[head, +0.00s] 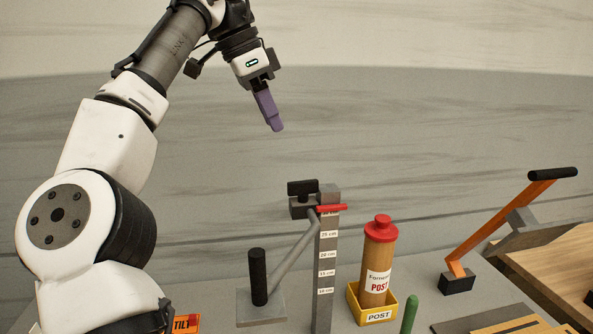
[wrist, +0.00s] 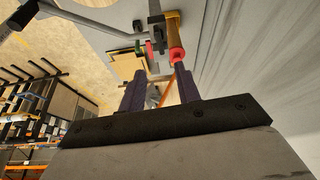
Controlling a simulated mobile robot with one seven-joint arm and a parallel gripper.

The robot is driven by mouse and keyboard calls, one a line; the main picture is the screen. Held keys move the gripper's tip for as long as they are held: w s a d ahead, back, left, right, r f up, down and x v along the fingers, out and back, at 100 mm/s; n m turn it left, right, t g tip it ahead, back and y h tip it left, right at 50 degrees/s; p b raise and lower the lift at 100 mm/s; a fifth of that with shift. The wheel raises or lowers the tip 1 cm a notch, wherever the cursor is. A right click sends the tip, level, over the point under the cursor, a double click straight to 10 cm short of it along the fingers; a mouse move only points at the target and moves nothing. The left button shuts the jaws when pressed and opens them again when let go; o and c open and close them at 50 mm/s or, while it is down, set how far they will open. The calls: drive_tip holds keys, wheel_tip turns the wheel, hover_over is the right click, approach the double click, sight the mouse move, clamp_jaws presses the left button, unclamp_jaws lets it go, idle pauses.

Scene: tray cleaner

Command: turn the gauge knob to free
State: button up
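The gauge is a grey upright post (head: 326,265) with white centimetre labels and a red pointer (head: 331,208) near its top. A black bar-shaped knob (head: 302,187) sits on a grey block (head: 300,208) at the left of the post's top. It lies roughly level, left to right in the head view. My gripper (head: 275,128) hangs above and a little left of the knob, clear of it. In the wrist view its two purple fingers (wrist: 160,85) stand apart with nothing held between them. I cannot make out the knob surely in the wrist view.
A black-gripped lever (head: 258,278) stands left of the post. A red-capped tan tube (head: 378,262) stands in a yellow POST box (head: 357,311) to the right. A green peg (head: 409,314) and an orange lever (head: 505,222) are farther right. Air around my gripper is free.

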sight(302, 181)
drive_tip(key=x, duration=1.3)
drive_tip(key=shift+d+f, duration=0.15)
drive_tip(key=shift+f, duration=0.1)
clamp_jaws()
